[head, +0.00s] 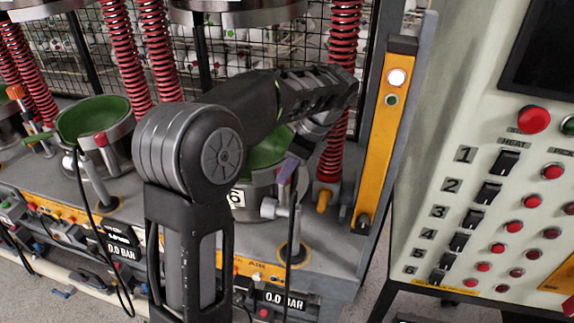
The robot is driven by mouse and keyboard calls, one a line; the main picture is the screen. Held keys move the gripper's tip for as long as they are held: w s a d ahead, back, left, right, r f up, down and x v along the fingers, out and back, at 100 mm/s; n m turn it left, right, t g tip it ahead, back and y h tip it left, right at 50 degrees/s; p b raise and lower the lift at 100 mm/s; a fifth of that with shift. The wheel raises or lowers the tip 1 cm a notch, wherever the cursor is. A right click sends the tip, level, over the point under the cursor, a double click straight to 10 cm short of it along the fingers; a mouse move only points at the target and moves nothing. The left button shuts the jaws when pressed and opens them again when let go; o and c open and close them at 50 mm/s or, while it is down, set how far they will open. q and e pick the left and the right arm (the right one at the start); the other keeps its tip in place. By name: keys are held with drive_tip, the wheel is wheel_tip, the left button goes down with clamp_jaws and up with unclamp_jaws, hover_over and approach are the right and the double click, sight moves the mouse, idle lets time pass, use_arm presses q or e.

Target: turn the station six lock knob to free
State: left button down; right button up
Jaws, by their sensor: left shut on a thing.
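Station six is the pot with the number 6 plate (237,197) and a green bowl (268,150), partly behind my arm. A light metal post with a side fitting (270,208) stands at its front right. My left gripper (287,174) reaches down from the right onto the top of this post. It is shut on what appears to be the lock knob. The gripper hides the knob, so I cannot tell which way it is turned. My right gripper is not in view.
Left of my arm, the neighbouring station has a green bowl (92,118) and a red-topped post (100,140). Red springs (342,100) rise behind. A yellow upright (385,130) with a lit white lamp and a control panel (480,220) stand close on the right.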

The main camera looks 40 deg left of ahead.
use_arm(q)
drive_tip(key=shift+w+n, duration=0.1)
drive_tip(key=shift+n, duration=0.2)
drive_tip(key=c, duration=1.1)
unclamp_jaws()
drive_tip(key=shift+r, duration=0.1)
drive_tip(key=shift+o, duration=0.2)
